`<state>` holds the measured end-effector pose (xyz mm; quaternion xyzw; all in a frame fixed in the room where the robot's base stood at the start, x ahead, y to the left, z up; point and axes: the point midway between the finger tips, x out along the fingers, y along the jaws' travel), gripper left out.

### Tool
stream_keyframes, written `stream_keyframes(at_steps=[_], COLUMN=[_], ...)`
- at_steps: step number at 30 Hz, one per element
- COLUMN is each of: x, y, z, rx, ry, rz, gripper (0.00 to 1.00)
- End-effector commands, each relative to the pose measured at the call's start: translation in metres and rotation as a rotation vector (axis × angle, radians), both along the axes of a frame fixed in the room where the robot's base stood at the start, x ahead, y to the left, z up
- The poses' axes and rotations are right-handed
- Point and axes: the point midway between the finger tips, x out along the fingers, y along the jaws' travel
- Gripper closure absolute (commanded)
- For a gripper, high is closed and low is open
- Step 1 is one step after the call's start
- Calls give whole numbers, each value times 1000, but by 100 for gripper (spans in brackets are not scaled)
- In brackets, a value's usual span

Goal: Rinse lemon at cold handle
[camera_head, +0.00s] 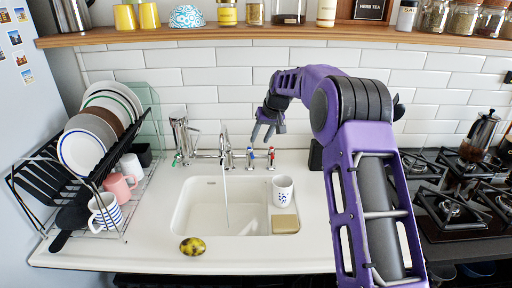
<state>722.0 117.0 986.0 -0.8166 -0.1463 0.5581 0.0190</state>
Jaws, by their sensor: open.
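The lemon (193,246) is yellow-green with dark patches and lies on the white counter in front of the sink. The sink (190,208) has a metal faucet (225,150) behind it, and a thin stream of water falls from it into the basin. Two small upright handles stand right of the faucet: a left handle (250,158) and a right handle (271,158) with a red mark. My gripper (268,135) is open and empty, just above the handles, fingers pointing down, far behind the lemon.
A white mug (282,189) and a tan sponge (285,223) are at the sink's right side. A dish rack (125,215) with plates and mugs stands left. A gas hob (440,225) lies right, and a wooden shelf (260,34) runs above.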

Motion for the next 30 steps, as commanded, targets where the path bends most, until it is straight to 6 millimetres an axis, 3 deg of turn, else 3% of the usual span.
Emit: stream_keyframes(at_steps=[3,10,15,26,30], x=[-10,-24,-28,-29,-30], y=[-8,-18,-22,-22,-13], z=[29,66,77,79,94], rx=[1,1,0,0,13], ry=[-3,0,0,0,-14], rz=[-1,0,0,-1,-42], gripper=[57,57,57,57,57])
